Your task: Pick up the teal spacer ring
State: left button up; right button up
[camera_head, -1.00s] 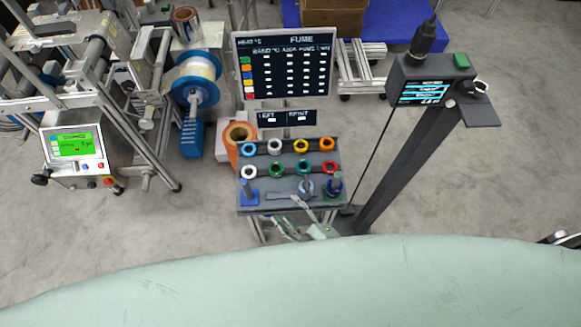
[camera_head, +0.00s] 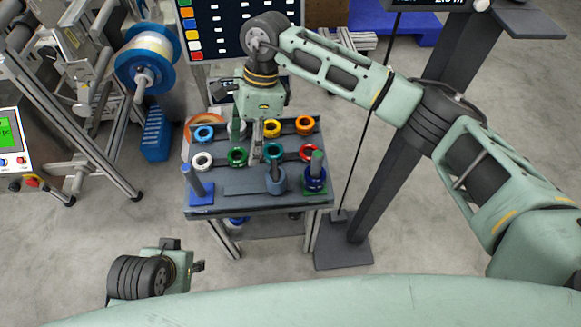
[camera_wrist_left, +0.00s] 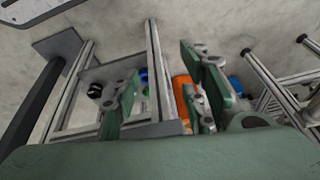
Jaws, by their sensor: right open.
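The teal spacer ring (camera_head: 273,150) sits in the front row of rings on the dark rack table (camera_head: 205,211), between a green ring (camera_head: 238,156) and a red ring (camera_head: 309,153). A grey-blue post stands close in front of it. My right gripper (camera_head: 255,150) points down over the rack, open and empty, just left of the teal ring and near the green one. Whether its fingertips touch anything is unclear. My left gripper (camera_head: 197,266) is low in front of the table, away from the rings. In the left wrist view it (camera_wrist_left: 165,95) is open and empty.
White (camera_head: 203,160), blue (camera_head: 203,133), yellow (camera_head: 271,128) and orange (camera_head: 305,125) rings share the rack. A blue post (camera_head: 197,185) and a dark-blue spindle (camera_head: 316,178) stand at its front corners. A dark column (camera_head: 400,150) rises on the right.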

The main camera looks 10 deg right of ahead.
aim_at(274, 149)
jog(key=w+d+f+h, duration=0.1)
jog(key=w+d+f+t+h+b, duration=0.1)
jog(key=d, duration=0.1)
jog(key=w+d+f+t, duration=0.1)
jog(key=d, duration=0.1)
jog(key=shift+w+d+f+h, duration=0.1)
jog(key=shift+w+f+h, duration=0.05)
jog(key=shift+w+h, duration=0.25)
notch_tip(274, 149, down, 5)
jog(key=shift+s+b, duration=0.15)
jog(key=shift+b, duration=0.4)
pick_arm(q)
jog(key=shift+s+d+r, duration=0.2)
jog(key=shift+s+d, duration=0.25)
jog(key=shift+d, duration=0.05)
jog(key=shift+s+d+r, duration=0.15)
jog(key=shift+s+d, duration=0.3)
jog(key=shift+d, duration=0.05)
pick_arm(e)
jog(key=shift+c, duration=0.5)
jog(key=c, duration=1.1)
